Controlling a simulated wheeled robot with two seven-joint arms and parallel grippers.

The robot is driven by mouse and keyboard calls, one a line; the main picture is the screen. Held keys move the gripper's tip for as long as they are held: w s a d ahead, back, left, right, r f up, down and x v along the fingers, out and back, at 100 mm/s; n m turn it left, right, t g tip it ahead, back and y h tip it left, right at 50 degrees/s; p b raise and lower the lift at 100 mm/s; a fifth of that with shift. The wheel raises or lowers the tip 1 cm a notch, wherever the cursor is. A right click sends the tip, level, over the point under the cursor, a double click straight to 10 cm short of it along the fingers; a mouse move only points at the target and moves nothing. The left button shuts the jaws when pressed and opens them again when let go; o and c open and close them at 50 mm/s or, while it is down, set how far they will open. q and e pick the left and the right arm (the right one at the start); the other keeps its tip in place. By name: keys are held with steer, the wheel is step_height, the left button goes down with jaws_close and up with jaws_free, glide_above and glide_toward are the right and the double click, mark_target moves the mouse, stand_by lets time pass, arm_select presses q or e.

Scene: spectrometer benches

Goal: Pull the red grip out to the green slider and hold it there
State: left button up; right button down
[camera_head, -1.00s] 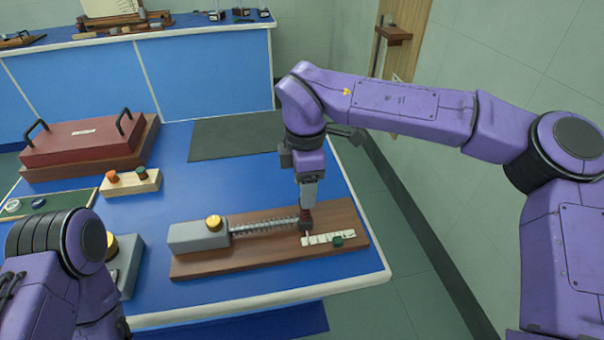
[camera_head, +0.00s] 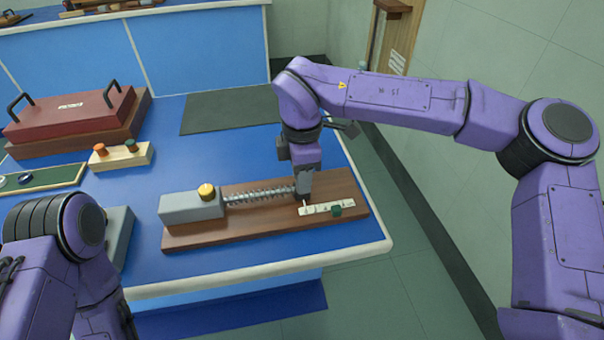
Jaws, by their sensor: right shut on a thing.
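A spring device sits on a wooden board (camera_head: 240,236) on the blue bench. Its grey block (camera_head: 191,208) with a yellow knob is at the left, and a coil spring (camera_head: 258,196) runs right from it. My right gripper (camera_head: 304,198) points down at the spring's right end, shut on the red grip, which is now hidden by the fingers. The green slider (camera_head: 335,211) sits on the white scale (camera_head: 318,209), a short way right of the gripper. My left arm (camera_head: 65,240) shows at the lower left; its gripper is out of view.
A dark red case (camera_head: 70,112) with black handles stands at the back left. A small wooden block (camera_head: 120,155) with orange and green knobs lies before it. A dark mat (camera_head: 230,110) lies at the back. The bench's right edge is close to the board.

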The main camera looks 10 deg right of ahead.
steer(key=shift+d, duration=3)
